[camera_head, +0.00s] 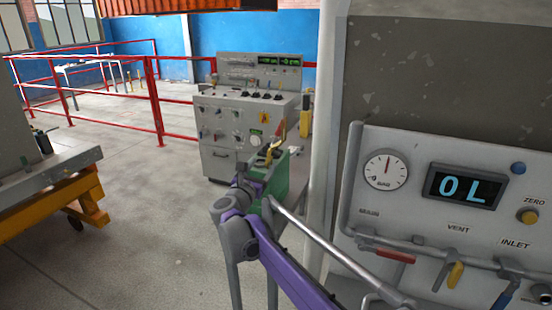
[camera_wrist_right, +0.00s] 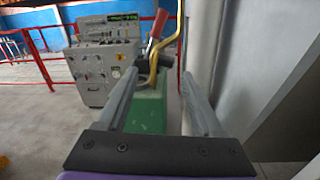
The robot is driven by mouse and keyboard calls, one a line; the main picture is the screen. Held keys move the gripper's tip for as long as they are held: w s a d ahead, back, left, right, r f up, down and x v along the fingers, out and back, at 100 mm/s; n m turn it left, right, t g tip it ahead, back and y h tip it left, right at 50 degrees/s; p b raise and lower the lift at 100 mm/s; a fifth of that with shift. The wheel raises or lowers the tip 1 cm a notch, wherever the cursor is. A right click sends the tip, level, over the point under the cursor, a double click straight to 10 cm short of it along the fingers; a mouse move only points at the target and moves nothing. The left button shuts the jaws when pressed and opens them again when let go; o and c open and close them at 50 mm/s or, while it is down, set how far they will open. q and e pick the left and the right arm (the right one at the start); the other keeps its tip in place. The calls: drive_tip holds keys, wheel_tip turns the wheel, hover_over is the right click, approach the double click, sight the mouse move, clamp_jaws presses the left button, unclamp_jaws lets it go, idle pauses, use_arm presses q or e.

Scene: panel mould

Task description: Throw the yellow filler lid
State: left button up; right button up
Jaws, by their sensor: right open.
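A yellow bent part (camera_head: 275,152), which I take to be the yellow filler lid or its handle, stands on top of a green box (camera_head: 296,176). It also shows in the right wrist view (camera_wrist_right: 154,66), with a red-ended grip beside it. My right gripper (camera_head: 262,174) is near the box, partly hidden by its own wrist in the head view. In the right wrist view, the gripper (camera_wrist_right: 157,80) has its fingers apart, with the green box (camera_wrist_right: 148,112) and yellow part showing beyond and between them. I cannot tell whether anything touches. My left gripper is not in view.
A grey control console (camera_head: 230,125) stands behind the green box. A grey panel with a gauge, an "OL" display (camera_head: 465,187) and coloured valve handles is close on the right. Red railings (camera_head: 155,100) and an orange-legged bench (camera_head: 55,200) are left. The floor between is clear.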

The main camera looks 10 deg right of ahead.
sight(276, 156)
drive_tip(key=w+d, duration=0.2)
drive_tip(key=w, duration=0.1)
drive_tip(key=w+d+f+m+p, duration=0.1)
drive_tip(key=w+d, duration=0.1)
drive_tip(key=w, duration=0.1)
drive_tip(key=w+d+m+g, duration=0.1)
drive_tip(key=w+d, duration=0.1)
drive_tip(key=w, duration=0.1)
drive_tip(key=shift+w+d+f+h+p, duration=0.1)
drive_tip(key=shift+d+f+h+p, duration=0.1)
drive_tip(key=shift+h+p, duration=0.2)
drive_tip(key=shift+a, duration=0.1)
clamp_jaws()
